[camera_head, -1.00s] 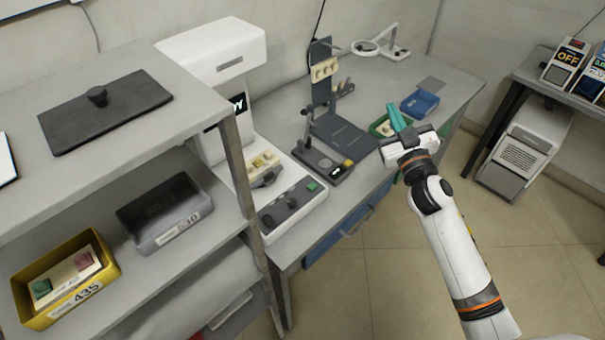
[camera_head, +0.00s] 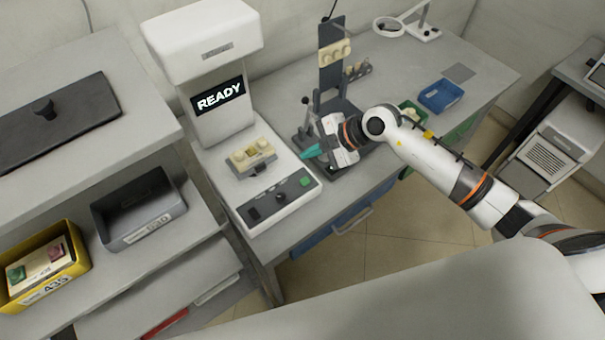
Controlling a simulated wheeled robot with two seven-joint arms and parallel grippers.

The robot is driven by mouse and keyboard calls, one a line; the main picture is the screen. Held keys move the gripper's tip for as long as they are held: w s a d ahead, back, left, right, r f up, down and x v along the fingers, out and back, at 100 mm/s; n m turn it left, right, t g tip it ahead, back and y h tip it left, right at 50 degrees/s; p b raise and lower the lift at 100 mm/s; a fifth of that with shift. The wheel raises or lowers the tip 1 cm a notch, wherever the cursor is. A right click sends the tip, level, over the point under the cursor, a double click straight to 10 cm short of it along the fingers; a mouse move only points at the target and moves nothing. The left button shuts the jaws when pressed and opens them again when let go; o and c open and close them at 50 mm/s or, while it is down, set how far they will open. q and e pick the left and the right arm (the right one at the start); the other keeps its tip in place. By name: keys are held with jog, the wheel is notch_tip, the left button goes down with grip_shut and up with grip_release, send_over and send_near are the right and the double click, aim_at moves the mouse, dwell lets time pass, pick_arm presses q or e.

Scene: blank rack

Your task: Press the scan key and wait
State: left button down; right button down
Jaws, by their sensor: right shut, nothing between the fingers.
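The white scanner (camera_head: 205,40) stands on the bench with its screen (camera_head: 219,96) reading READY. A cream block with raised knobs (camera_head: 251,155) sits in a grey holder on its bed. The dark key panel (camera_head: 275,201) at the front of the bed carries a green key (camera_head: 306,181) at its right end and a dark round knob. My right gripper (camera_head: 311,152) has teal fingers, shut and empty. It is just beyond the green key in the picture, apart from it. My left gripper is not in view.
A dark upright fixture (camera_head: 333,60) stands behind my right gripper. A blue tray (camera_head: 440,96) and a ring magnifier (camera_head: 389,27) are on the bench's right. The shelf at left holds a grey bin (camera_head: 139,208) and a yellow bin (camera_head: 46,266).

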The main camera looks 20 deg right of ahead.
aim_at(309, 182)
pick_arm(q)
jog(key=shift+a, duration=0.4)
pick_arm(e)
jog(key=shift+s+a, duration=0.1)
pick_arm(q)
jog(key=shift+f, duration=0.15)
